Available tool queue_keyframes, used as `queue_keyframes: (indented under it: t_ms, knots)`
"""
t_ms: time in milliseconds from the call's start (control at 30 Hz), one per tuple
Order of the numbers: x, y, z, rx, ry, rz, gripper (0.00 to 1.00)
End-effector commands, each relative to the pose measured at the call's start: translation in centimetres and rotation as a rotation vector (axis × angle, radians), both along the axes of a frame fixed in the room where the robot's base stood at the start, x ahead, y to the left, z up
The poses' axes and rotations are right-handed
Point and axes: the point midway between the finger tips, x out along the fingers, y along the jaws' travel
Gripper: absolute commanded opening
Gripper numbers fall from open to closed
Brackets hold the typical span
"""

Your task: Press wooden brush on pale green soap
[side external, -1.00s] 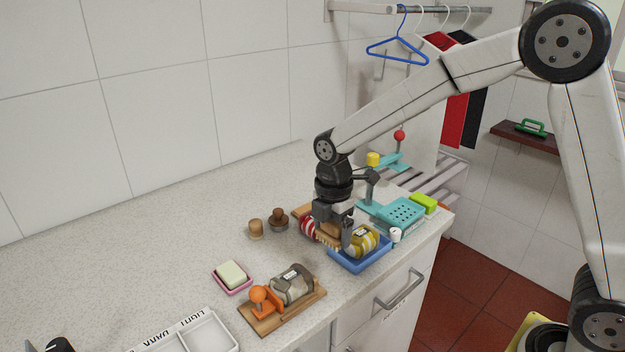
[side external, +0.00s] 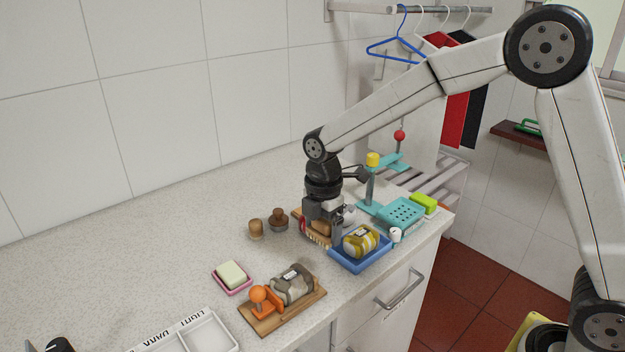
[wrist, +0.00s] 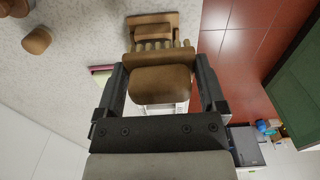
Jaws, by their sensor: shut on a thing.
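The pale green soap (side external: 232,273) lies in a pink dish (side external: 238,290) on the counter, left of centre in the side view. My gripper (side external: 322,232) is behind and to the right of it, clearly apart from it. My gripper, also in the wrist view (wrist: 160,64), is shut on the wooden brush (wrist: 160,84), whose rounded back sits between the two fingers. In the side view the brush (side external: 320,228) is partly hidden by the fingers, with its pale bristles facing down.
A blue tray (side external: 345,262) with a yellow-striped cloth roll (side external: 361,240) is just right of my gripper. A wooden board (side external: 262,324) with a grey roll (side external: 292,284) and orange knob stands in front of the soap. Two wooden knobs (side external: 278,219) (side external: 255,229) are left. Counter behind the soap is clear.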

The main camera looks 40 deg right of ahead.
Motion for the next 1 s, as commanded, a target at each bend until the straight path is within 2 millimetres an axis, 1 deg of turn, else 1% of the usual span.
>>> queue_keyframes:
  t_ms: [267, 600, 800, 1000]
  knots:
    - [3.9, 2.7, -0.2, 0.0, 0.0, 0.002, 0.43]
    - [8.6, 6.7, -0.9, 0.0, 0.0, 0.002, 0.43]
    - [10.8, 9.3, -1.5, 0.0, -0.001, 0.002, 0.43]
    - [12.5, 11.8, -2.2, 0.001, -0.001, 0.002, 0.43]
